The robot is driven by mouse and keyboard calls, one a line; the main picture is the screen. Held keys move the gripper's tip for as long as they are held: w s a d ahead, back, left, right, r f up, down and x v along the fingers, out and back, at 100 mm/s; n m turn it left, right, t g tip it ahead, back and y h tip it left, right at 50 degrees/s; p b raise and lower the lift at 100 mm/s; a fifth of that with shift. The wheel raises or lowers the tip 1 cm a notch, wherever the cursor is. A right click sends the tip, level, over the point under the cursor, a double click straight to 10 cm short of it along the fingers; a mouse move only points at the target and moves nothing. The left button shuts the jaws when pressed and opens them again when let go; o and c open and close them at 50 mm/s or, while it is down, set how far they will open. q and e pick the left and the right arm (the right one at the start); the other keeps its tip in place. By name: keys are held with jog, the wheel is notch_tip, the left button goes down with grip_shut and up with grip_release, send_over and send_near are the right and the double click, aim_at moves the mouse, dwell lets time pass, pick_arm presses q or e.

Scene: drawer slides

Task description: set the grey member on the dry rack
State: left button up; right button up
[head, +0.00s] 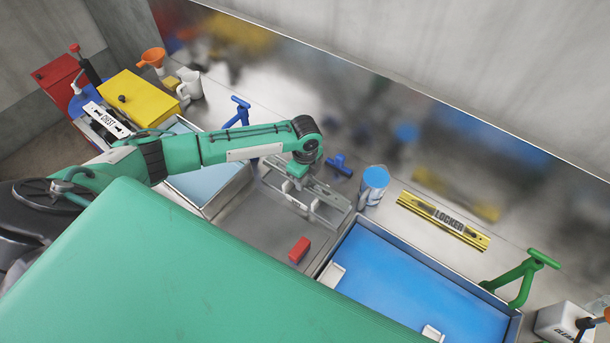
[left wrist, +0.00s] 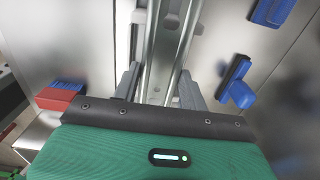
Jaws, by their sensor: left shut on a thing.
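My left gripper (head: 299,178) points down over the grey area between the two basins in the head view. It is shut on the grey member (head: 328,192), a long metal slide rail. In the left wrist view the member (left wrist: 168,45) runs lengthwise between the two fingers of the left gripper (left wrist: 160,88). Pale notched supports (head: 300,203), perhaps the dry rack, show just below the member in the head view. I cannot tell whether the member touches them. My gripper hides part of the member. My right gripper is not in view.
A blue-filled basin (head: 405,290) lies at right, a pale-blue one (head: 205,180) at left. A green T-post (head: 523,277) stands farther right.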

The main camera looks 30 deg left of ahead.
aim_at(305, 180)
pick_arm(q)
jog(key=shift+f, duration=0.55)
jog(key=o, duration=0.9)
jog(key=o, duration=0.5)
jog(key=c, duration=0.5)
jog(key=shift+o, duration=0.2)
jog(key=shift+r, duration=0.15)
notch_tip(305, 180, up, 5)
jog(key=p, duration=0.5)
